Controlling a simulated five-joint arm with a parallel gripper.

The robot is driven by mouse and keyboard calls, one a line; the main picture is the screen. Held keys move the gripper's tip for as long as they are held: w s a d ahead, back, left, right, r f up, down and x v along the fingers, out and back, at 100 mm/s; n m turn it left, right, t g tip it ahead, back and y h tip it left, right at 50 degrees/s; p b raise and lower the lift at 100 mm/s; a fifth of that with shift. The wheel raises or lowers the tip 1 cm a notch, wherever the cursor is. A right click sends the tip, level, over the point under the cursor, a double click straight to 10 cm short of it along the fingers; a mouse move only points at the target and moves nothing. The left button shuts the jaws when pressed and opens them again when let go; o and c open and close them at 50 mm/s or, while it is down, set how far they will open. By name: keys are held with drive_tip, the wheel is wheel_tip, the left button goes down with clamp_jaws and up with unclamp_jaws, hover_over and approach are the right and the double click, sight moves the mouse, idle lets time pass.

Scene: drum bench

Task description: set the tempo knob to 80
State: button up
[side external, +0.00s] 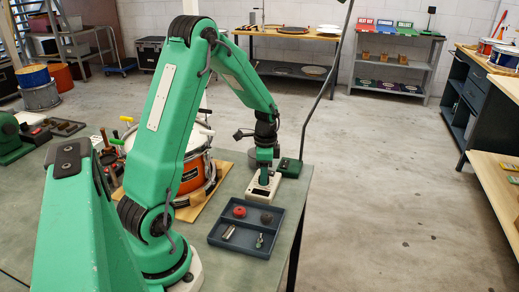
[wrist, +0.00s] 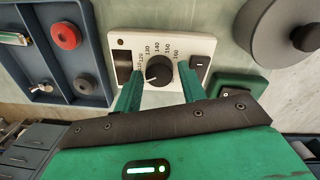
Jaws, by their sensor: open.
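The tempo knob (wrist: 159,72) is a round black dial on a white box (wrist: 120,42), seen close in the wrist view. Printed numbers up to 160 arc around its far side; the lower ones are hidden by a finger. A white mark shows on the knob's lower left; I cannot read its exact setting. My gripper (wrist: 160,80) is open, with one green finger on each side of the knob. I cannot tell whether the fingers touch it. In the side view my gripper (side external: 264,179) points down over the white box (side external: 254,196), and the knob is hidden.
A blue-grey tray (side external: 228,245) with a red ring (side external: 239,211) and small parts lies in front of the box. A green pedal-like box (side external: 291,167) stands behind it. An orange drum (side external: 193,178) is to the left. The bench's right edge is close.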

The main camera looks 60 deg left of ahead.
drive_tip(key=shift+f, duration=0.25)
drive_tip(key=c, duration=0.7)
drive_tip(key=shift+n, duration=0.4)
drive_tip(key=n, duration=0.9)
drive_tip(key=shift+s+a+n+t, duration=0.1)
drive_tip(key=shift+n+t, duration=0.2)
drive_tip(key=shift+n, duration=0.1)
